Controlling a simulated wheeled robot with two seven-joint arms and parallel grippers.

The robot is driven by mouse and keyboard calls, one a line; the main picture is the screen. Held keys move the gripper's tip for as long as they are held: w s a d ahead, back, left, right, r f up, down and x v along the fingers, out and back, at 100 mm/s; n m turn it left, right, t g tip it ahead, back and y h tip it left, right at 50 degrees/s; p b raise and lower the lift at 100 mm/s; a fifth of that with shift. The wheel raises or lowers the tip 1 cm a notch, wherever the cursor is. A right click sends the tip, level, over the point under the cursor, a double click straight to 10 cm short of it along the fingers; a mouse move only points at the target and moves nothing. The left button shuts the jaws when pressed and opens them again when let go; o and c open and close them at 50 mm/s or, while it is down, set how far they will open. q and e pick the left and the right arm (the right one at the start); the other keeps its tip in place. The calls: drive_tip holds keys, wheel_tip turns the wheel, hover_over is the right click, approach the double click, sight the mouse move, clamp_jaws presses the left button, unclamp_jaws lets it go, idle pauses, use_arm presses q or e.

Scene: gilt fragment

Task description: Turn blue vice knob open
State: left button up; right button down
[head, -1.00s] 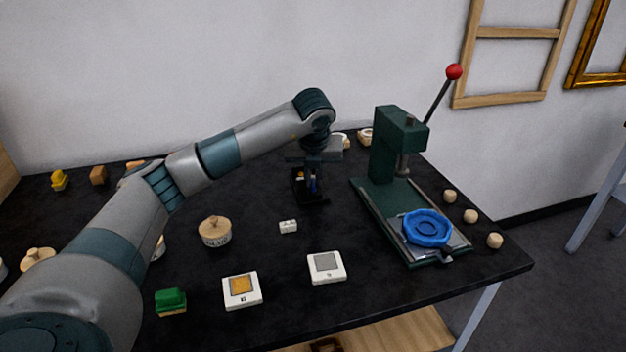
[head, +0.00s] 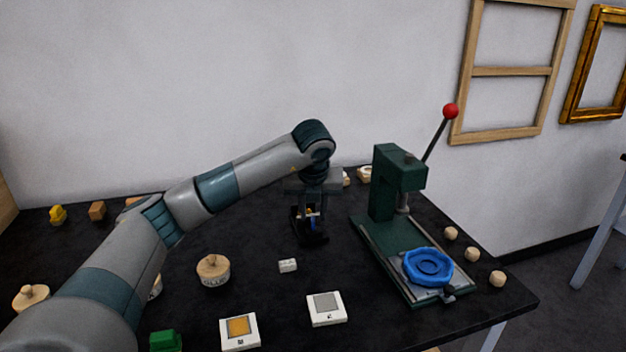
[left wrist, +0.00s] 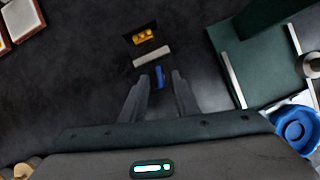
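A small black vice (head: 309,236) stands on the black table below my left gripper (head: 313,200). Its blue knob (left wrist: 159,77) is a narrow upright bar in the left wrist view. A gold piece (left wrist: 145,36) sits at the vice just beyond a pale bar (left wrist: 152,57). In the left wrist view my left gripper's two fingers (left wrist: 160,78) are spread, one on each side of the blue knob, with gaps between. How high the fingertips are relative to the knob is hard to tell. My right gripper is not in view.
A green press (head: 390,185) with a red-tipped lever and a blue round dish (head: 428,267) stands to the right. A small white block (head: 288,265), two white square pads (head: 326,309) and a lidded pot (head: 213,270) lie in front. Wooden knobs (head: 451,233) line the right edge.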

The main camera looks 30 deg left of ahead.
use_arm(q)
drive_tip(key=v, duration=1.5)
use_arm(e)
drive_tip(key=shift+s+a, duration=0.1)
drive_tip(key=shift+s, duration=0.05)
use_arm(q)
drive_tip(key=shift+r, duration=0.15)
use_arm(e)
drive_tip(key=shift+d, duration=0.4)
